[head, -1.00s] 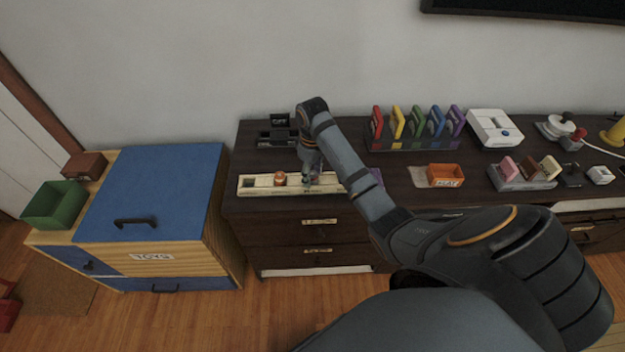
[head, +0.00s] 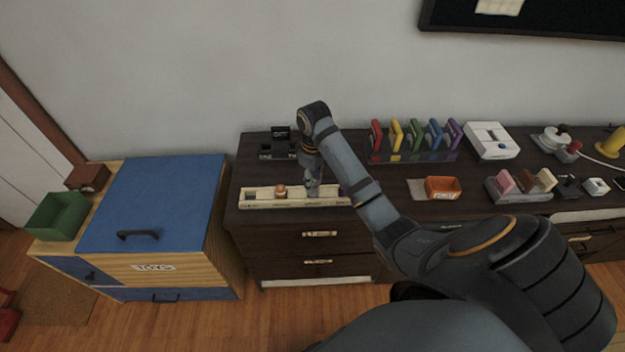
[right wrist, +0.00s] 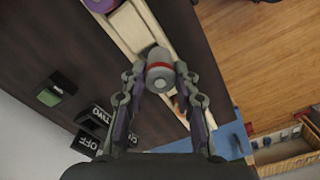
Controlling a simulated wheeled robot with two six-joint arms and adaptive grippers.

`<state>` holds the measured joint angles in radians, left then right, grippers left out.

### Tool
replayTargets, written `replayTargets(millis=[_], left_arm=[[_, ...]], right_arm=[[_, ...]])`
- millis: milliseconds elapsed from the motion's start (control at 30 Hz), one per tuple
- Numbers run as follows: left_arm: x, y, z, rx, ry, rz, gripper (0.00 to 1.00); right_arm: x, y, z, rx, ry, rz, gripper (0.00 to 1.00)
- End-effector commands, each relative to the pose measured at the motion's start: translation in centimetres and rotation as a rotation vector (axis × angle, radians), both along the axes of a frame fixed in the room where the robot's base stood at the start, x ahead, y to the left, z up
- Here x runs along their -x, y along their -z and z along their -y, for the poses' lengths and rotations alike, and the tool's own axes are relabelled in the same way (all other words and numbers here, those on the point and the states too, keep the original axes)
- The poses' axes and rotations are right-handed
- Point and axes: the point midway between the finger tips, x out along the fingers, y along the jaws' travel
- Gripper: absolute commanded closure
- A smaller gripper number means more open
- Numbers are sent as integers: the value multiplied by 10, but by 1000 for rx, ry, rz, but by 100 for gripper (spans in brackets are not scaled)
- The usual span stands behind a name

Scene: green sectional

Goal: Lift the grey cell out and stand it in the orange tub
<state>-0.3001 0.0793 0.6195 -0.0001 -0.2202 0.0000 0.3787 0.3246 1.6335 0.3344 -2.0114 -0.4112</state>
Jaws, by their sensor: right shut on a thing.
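The grey cell (right wrist: 160,70), grey with a red band, stands between the fingers of my right gripper in the right wrist view. My right gripper (head: 312,190) is shut on it, over the right half of the cream rack (head: 262,199). I cannot tell whether the cell's lower end is still in its slot. In the head view the fingers mostly hide the cell. The orange tub (head: 443,188) stands to the right of the arm on the dark cabinet, on a greyish mat. My left gripper is not in view.
An orange cell (head: 281,191) sits in the rack left of the gripper; a purple cell (right wrist: 101,4) shows at the edge of the wrist view. Black switch blocks (head: 279,146) stand behind. Coloured cards (head: 415,137) stand in a rack behind the tub.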

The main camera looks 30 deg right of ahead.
Motion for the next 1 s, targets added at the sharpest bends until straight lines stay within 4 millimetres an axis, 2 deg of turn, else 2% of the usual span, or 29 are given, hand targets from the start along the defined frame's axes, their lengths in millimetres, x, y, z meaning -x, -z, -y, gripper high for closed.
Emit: replayTargets(millis=[33,100,200,333,500,600,1000], left_arm=[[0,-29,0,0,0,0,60],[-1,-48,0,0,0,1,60],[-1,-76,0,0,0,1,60],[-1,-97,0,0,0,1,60],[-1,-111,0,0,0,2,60],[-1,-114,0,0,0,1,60],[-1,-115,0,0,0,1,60]], right_arm=[[7,-25,-2,2,-1,1,100],[18,-40,-6,2,-1,1,100],[34,-62,-12,2,-1,1,100],[71,-72,-25,3,-2,-1,100],[102,-83,-36,2,-1,1,100],[112,-86,-40,1,-1,2,100],[118,-86,-43,1,1,3,100]])
